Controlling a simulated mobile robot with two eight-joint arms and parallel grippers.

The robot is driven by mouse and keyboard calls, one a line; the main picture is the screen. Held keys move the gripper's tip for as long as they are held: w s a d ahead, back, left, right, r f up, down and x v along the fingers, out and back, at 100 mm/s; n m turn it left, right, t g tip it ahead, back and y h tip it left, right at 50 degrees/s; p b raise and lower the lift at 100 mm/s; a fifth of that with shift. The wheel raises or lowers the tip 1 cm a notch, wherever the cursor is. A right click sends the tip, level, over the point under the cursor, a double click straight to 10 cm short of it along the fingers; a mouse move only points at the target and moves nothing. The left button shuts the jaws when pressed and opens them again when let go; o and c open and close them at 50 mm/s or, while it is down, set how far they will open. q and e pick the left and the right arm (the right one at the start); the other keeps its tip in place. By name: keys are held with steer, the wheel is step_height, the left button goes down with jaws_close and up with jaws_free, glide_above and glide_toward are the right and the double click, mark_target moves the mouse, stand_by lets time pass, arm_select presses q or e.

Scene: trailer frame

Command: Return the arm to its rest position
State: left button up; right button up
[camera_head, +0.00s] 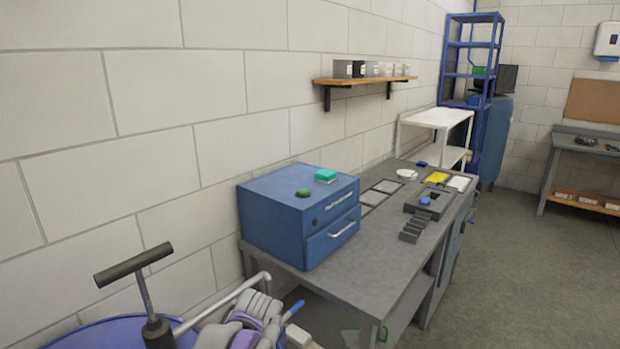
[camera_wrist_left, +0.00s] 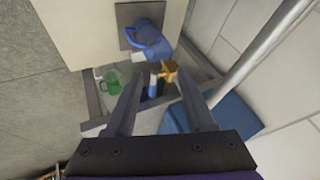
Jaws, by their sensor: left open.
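My arm (camera_head: 250,320), grey and purple, shows at the bottom edge of the head view, left of the workbench and beside a grey pipe. In the left wrist view my left gripper (camera_wrist_left: 158,82) is open, with its two dark fingers apart. A yellow object (camera_wrist_left: 169,70) and a small blue and white object show between and beyond the fingertips; I see nothing clamped. My right gripper is in neither view.
A workbench (camera_head: 398,268) bears a blue drawer box (camera_head: 275,222) and several trays. A black T-handle (camera_head: 135,265) stands near my arm at lower left. The left wrist view shows a blue jug-like object (camera_wrist_left: 150,38) and a green mug (camera_wrist_left: 112,82). Floor at right is clear.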

arm_select(q)
steer(key=s+a+n+p, duration=0.1)
steer(key=s+a, duration=0.1)
steer(key=s, duration=0.5)
steer(key=s+a+n+p, duration=0.1)
steer(key=s+a+n, duration=0.1)
steer(key=s, duration=0.5)
steer(key=s+a+n+g+p, duration=0.1)
steer(key=s+a+p, duration=0.1)
steer(key=s, duration=0.6)
steer(key=shift+n+h, duration=0.3)
steer(key=shift+h, duration=0.1)
steer(key=s+f+n+p, duration=0.1)
steer(key=s+f, duration=0.2)
steer(key=s, duration=0.4)
steer(key=shift+s+f+n+h, duration=0.25)
steer(key=shift+n+h, duration=0.05)
